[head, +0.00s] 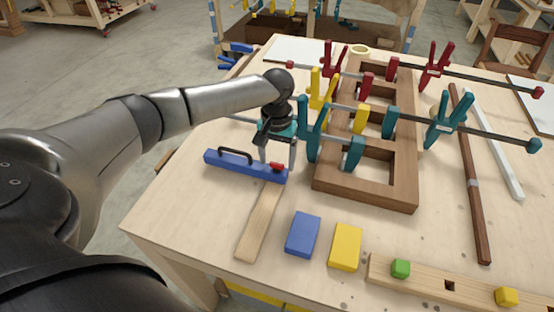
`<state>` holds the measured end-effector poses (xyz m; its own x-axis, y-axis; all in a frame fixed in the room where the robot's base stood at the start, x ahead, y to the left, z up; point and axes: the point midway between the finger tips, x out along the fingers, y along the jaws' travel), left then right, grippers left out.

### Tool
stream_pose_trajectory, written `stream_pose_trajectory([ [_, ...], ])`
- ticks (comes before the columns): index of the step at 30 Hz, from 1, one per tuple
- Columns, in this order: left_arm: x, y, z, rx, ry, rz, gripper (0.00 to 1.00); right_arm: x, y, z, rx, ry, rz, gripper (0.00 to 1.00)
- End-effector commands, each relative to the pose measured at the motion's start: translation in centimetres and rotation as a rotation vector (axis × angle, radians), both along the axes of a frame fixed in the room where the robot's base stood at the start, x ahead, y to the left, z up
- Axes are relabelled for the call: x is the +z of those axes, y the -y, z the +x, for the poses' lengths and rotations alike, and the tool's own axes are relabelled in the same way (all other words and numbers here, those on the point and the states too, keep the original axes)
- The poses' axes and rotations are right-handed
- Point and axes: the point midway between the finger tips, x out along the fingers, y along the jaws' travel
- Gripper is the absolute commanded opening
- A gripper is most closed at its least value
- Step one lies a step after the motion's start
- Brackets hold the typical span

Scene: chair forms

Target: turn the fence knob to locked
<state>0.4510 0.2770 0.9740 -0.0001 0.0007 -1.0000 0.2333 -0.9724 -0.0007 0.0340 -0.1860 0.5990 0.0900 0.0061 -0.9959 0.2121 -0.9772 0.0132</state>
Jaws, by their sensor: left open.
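The blue fence (222,164) lies on the workbench at the left, with a black handle on top. Its red knob (277,167) sits at the fence's right end. My left gripper (277,163) points down over that end, fingers open, one to each side of the knob in the picture. I cannot tell whether the fingers touch the knob. Which way the knob is turned is too small to read. My right gripper is out of view.
A light wooden strip (260,222) runs forward from the fence. A brown wooden frame (365,191) with teal clamps (310,130), yellow clamps (322,90) and red clamps stands close right of my gripper. A blue block (303,235) and a yellow block (346,247) lie in front.

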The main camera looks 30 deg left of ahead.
Motion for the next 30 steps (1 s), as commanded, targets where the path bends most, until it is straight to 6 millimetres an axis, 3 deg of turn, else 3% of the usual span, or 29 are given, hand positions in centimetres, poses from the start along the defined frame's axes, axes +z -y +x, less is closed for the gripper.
stream_pose_trajectory([
  [9, -0.24, 0.01, -0.01, 0.000, 0.000, 0.000, 0.79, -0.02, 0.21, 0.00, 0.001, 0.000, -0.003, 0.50],
  [30, -0.18, 0.00, 0.02, 0.000, 0.000, 0.000, 0.00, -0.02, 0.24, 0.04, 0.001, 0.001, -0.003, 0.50],
])
